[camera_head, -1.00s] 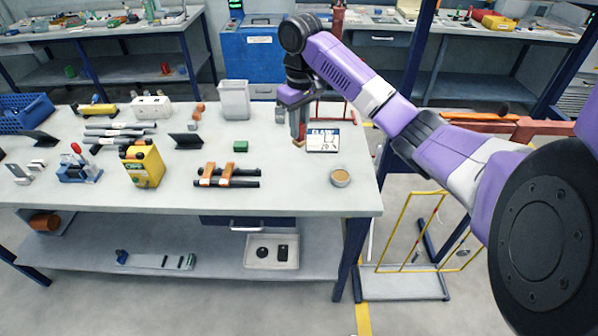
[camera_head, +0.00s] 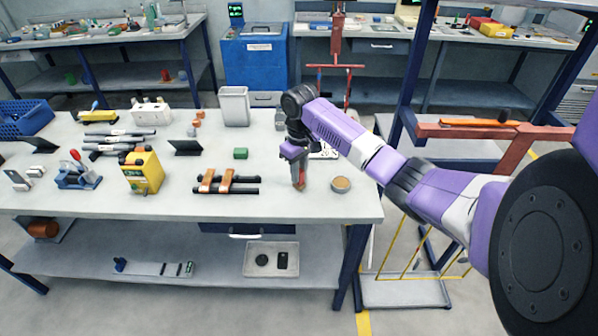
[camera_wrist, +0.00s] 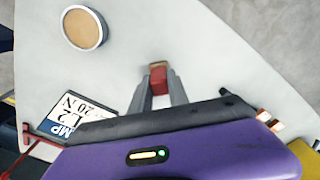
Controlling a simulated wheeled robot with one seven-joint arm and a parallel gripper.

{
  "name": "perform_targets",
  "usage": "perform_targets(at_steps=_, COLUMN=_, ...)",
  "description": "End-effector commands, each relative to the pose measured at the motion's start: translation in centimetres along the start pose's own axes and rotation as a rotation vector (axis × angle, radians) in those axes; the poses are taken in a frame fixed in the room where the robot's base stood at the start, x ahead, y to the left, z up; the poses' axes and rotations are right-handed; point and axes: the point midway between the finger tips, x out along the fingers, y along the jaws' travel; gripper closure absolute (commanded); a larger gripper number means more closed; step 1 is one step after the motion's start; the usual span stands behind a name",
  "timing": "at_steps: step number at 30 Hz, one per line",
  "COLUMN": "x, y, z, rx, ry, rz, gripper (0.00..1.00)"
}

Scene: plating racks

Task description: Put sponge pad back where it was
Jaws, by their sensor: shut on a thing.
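My gripper (camera_head: 299,180) is shut on a small red block with a tan-brown end (camera_wrist: 158,76), which looks like the sponge pad. The pad's sides are partly hidden by the fingers. My gripper points down over the right front part of the grey table (camera_head: 283,205). The held pad is close to the tabletop; I cannot tell whether it touches. A round tan-topped dish (camera_head: 341,184) stands just right of my gripper. It shows at upper left in the wrist view (camera_wrist: 83,28).
A printed card (camera_wrist: 78,112) lies behind my gripper, partly hidden by my arm in the head view. The tabletop in front of my gripper is clear.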

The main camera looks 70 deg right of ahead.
Motion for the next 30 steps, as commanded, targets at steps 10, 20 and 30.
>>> perform_targets(at_steps=10, x=0.3, y=-0.1, z=0.0, rx=0.000, ry=-0.001, rz=-0.001, gripper=0.77)
perform_targets(at_steps=20, x=0.2, y=0.0, z=0.0, rx=0.000, ry=0.000, rz=0.000, gripper=0.57)
perform_targets(at_steps=30, x=-2.4, y=0.0, z=-0.1, rx=-0.002, ry=0.004, rz=0.001, gripper=0.57)
